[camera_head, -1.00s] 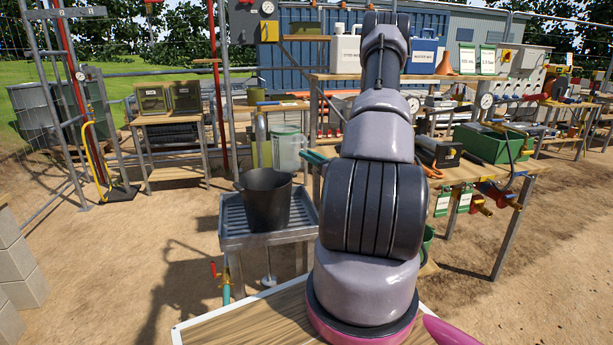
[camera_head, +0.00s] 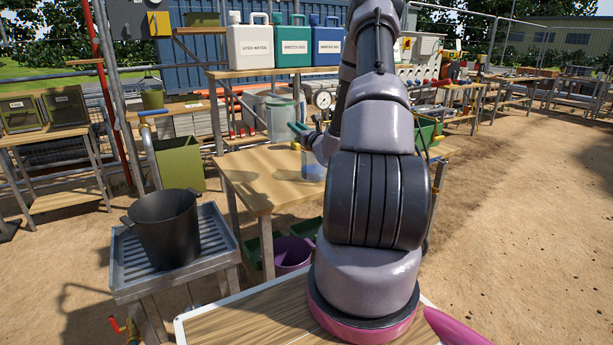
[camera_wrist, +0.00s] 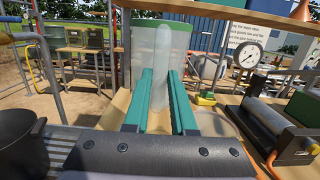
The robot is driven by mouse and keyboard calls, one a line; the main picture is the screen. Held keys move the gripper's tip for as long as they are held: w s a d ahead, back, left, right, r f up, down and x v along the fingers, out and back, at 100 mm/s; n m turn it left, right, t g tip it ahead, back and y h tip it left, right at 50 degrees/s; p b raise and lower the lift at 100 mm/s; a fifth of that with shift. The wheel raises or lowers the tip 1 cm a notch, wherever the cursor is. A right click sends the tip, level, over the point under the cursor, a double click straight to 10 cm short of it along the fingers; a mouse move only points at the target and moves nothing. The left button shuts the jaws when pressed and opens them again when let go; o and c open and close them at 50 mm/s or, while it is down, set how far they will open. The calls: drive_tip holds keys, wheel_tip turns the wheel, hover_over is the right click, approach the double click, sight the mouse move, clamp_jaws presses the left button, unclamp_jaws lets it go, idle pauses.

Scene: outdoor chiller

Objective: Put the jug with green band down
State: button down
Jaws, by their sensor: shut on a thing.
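The jug with green band (camera_head: 281,122) is clear, with a green band around its top. It is upright ahead of my gripper, over the far part of a wooden table (camera_head: 262,182). I cannot tell whether its base touches anything. In the wrist view the jug (camera_wrist: 140,60) fills the upper middle. The teal fingers of my gripper (camera_wrist: 163,75) are shut on its pale upright handle. In the head view my gripper (camera_head: 299,130) is partly hidden by my arm.
A black pot (camera_head: 167,228) stands on a ribbed metal stand (camera_head: 120,262) at left. A clear jug (camera_head: 312,166) is on the table, partly hidden by my arm. Canisters (camera_head: 249,42) line the shelf behind. A gauge (camera_head: 323,99) is nearby. The table's front left is clear.

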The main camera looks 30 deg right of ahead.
drive_tip(key=shift+w+d+f, duration=0.1)
drive_tip(key=shift+d+f, duration=0.1)
drive_tip(key=shift+f, duration=2.8)
drive_tip(key=shift+s+d+f, duration=0.1)
drive_tip(key=shift+d+f, duration=0.05)
drive_tip(key=shift+f, duration=2.8)
drive_tip(key=shift+w+d+f, duration=0.1)
drive_tip(key=shift+d+f, duration=0.1)
drive_tip(key=shift+f, duration=2.8)
drive_tip(key=c, duration=0.7)
unclamp_jaws()
drive_tip(key=shift+f, duration=0.1)
drive_tip(key=shift+c, duration=0.2)
